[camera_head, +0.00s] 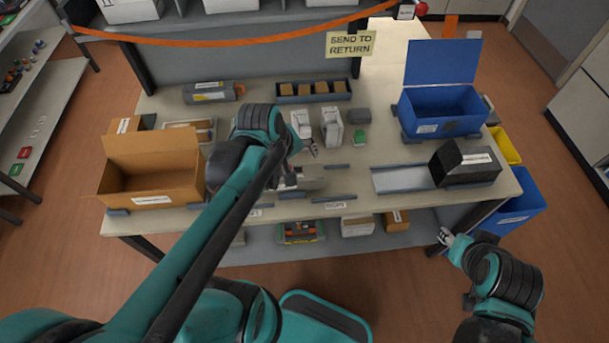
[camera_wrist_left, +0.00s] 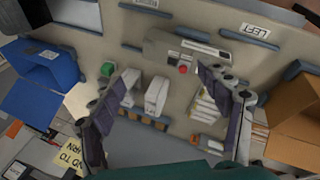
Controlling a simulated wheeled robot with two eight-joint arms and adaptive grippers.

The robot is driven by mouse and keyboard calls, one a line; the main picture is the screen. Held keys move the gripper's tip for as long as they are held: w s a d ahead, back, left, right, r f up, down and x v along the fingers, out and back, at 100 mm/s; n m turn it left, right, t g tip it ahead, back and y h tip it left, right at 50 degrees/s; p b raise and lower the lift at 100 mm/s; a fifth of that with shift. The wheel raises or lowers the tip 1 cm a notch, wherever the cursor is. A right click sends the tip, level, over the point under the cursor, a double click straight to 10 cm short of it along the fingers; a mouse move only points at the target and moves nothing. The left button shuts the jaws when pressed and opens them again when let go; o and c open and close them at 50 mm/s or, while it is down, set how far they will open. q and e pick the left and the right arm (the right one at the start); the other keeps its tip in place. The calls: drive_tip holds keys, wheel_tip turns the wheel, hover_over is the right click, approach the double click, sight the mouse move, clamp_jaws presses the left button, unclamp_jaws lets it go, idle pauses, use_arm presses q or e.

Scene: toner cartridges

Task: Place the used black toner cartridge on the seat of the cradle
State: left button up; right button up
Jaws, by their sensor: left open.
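My left gripper (camera_head: 311,150) hangs over the middle of the table. In the left wrist view its fingers (camera_wrist_left: 167,76) are wide apart with nothing between them. A grey device (camera_head: 300,183) lies below and nearer the front; its red button shows in the wrist view (camera_wrist_left: 183,69). I cannot tell whether it is the cradle. A black, label-bearing block (camera_head: 467,166) stands at the table's right end, beside a pale plate between rails (camera_head: 403,179). A dark grey cartridge-like piece (camera_head: 209,92) lies at the back left. Which is the used cartridge is unclear. My right gripper (camera_head: 446,237) is low, off the table's front right.
An open cardboard box (camera_head: 150,192) stands at the left and an open blue bin (camera_head: 432,127) at the back right. White upright boxes (camera_head: 332,127) and a green item (camera_head: 360,137) stand near my left gripper. An orange strap crosses the back.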

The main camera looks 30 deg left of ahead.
use_arm(q)
drive_tip(key=s+d+r+m+t, duration=0.2)
drive_tip(key=s+d+m, duration=0.2)
drive_tip(key=m, duration=0.6)
drive_tip(key=shift+s+d+r+m+t+y, duration=0.15)
drive_tip(key=shift+s+d+m+t+y, duration=0.1)
drive_tip(key=shift+d+m+t+y, duration=0.15)
